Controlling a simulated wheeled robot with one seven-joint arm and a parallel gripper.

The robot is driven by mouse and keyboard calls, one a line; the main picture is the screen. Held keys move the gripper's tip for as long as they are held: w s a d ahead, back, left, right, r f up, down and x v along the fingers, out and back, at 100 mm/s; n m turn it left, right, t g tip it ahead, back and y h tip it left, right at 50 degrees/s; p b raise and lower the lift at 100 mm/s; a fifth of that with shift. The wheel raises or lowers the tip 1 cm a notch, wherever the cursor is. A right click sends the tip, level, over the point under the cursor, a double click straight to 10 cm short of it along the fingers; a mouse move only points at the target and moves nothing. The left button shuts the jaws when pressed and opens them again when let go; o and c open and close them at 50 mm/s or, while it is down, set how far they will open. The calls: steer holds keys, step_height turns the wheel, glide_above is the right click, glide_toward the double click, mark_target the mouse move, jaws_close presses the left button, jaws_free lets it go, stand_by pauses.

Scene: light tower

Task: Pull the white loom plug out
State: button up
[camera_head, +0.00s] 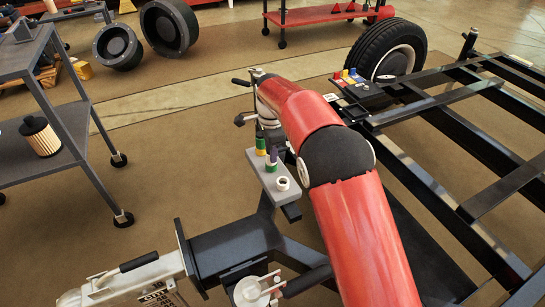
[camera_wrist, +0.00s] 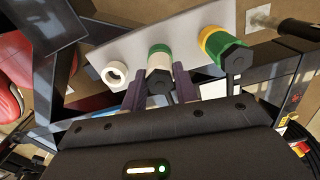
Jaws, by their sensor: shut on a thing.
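The white loom plug (camera_wrist: 158,68), with a white band and dark hexagonal end, sits at the green-ringed middle position of a grey socket plate (camera_wrist: 205,28). My gripper (camera_wrist: 160,86) is shut on it, with one purple-grey finger on each side. I cannot tell how deep the plug sits in the green ring. An open white ring socket (camera_wrist: 115,74) is to its left, empty. A second plug (camera_wrist: 226,50), with yellow and green bands, is on the right. In the head view, my gripper (camera_head: 272,150) is over the plate (camera_head: 257,164), and my arm stands close by.
The plate is mounted by the black trailer drawbar (camera_head: 235,247), near the coupling (camera_head: 140,282). The black trailer frame (camera_head: 430,170) and a wheel (camera_head: 390,52) are at right. A grey cart (camera_head: 40,165) with an oil filter (camera_head: 40,136) stands left. Open floor lies between.

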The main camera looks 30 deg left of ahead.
steer(key=shift+r, duration=0.3)
steer(key=shift+r+p, duration=1.1)
steer(key=shift+r, duration=1.25)
steer(key=shift+s, duration=0.1)
